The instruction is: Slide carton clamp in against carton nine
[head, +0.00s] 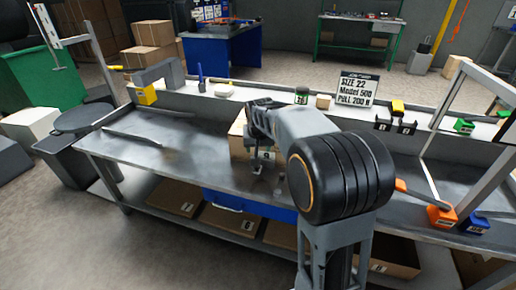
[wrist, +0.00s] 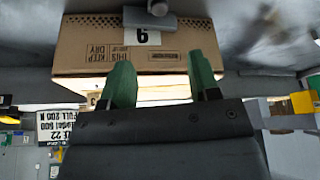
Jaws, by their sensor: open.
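A brown carton (wrist: 85,45) stands on the grey steel bench (head: 170,172), with its label 9 facing me. It shows upside down in the wrist view and partly behind my arm in the head view (head: 238,145). A small grey block with a dark round knob, seemingly the carton clamp (wrist: 140,17), is at the carton's foot, below the label. It also shows in the head view (head: 258,169). I cannot tell whether it touches the carton. My gripper (wrist: 162,80) is open and empty, its green fingers apart near the carton's upper part. My arm hides much in the head view.
A sign (head: 357,90) stands on the back ledge. A blue bin (head: 230,203) is below the front edge. The left bench holds a long thin bar (head: 132,137) and free room.

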